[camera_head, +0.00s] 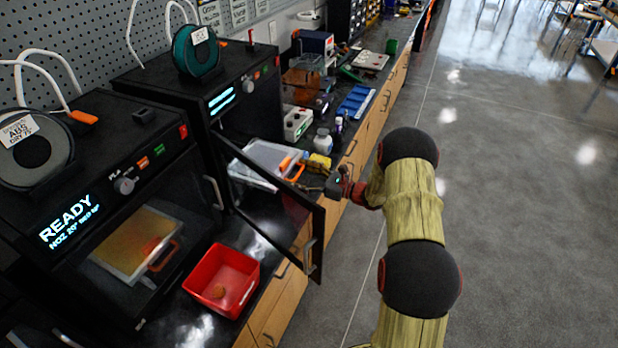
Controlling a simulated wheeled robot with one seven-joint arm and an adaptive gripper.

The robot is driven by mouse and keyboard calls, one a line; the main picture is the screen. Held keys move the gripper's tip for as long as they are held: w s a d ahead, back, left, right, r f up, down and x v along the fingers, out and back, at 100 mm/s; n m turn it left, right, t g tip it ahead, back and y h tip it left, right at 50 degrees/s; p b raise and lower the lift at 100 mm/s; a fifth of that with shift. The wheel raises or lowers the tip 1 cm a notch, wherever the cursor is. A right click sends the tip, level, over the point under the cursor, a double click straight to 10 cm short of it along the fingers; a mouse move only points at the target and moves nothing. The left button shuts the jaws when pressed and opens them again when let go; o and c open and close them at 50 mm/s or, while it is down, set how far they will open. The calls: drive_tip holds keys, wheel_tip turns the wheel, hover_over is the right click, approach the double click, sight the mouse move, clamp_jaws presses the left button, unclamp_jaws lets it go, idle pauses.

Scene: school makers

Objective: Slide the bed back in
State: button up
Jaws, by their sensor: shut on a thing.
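The print bed (262,156), a pale plate with an orange handle (297,172) at its front right edge, sticks out of the far black printer (235,100). That printer's dark glass door (268,205) stands swung open towards the counter's front edge. My gripper (306,184) reaches in from the right, past the door's far side. It is shut on the bed's handle, though its fingertips are small and partly hidden there. The inside of the far printer is mostly hidden by its body and the door.
The near printer (120,190), marked READY, is closed with a plate inside. A red bin (222,280) stands on the counter before it. A white bottle (322,141), yellow item (319,163) and blue tray (356,101) lie beyond the bed.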

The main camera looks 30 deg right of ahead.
drive_tip(key=b+x, duration=0.1)
drive_tip(key=x, duration=1.6)
drive_tip(key=shift+w+a, duration=0.15)
drive_tip(key=shift+w, duration=0.15)
drive_tip(key=shift+w+a+r, duration=0.1)
drive_tip(key=shift+w, duration=0.1)
drive_tip(key=shift+r+b, duration=0.15)
drive_tip(key=shift+b, duration=0.15)
drive_tip(key=shift+w+r, duration=0.1)
drive_tip(key=o, duration=1.2)
drive_tip(key=shift+o, duration=0.7)
drive_tip(key=shift+w+a+f, duration=0.15)
drive_tip(key=shift+w+f, duration=0.05)
drive_tip(key=shift+s, duration=0.1)
